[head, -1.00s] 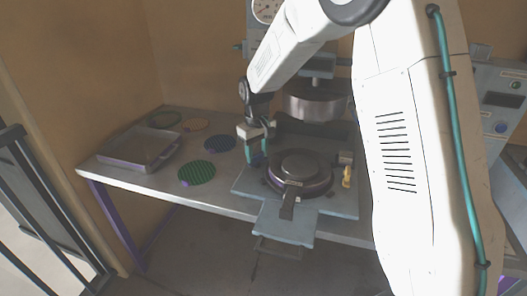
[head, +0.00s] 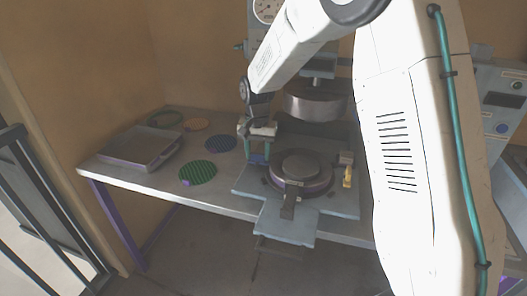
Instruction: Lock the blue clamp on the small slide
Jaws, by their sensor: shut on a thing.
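The blue clamp (head: 257,160) is at the left back of the light-blue slide (head: 290,226), beside the round dark mould (head: 303,171). My gripper (head: 259,153) points down over the clamp with a teal finger on either side, shut on it. The fingers hide part of the clamp, and its exact angle is too small to read. A yellow clamp (head: 347,177) stands at the right side of the slide.
The press head (head: 315,104) hangs above and behind the mould. The table's front left is clear.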

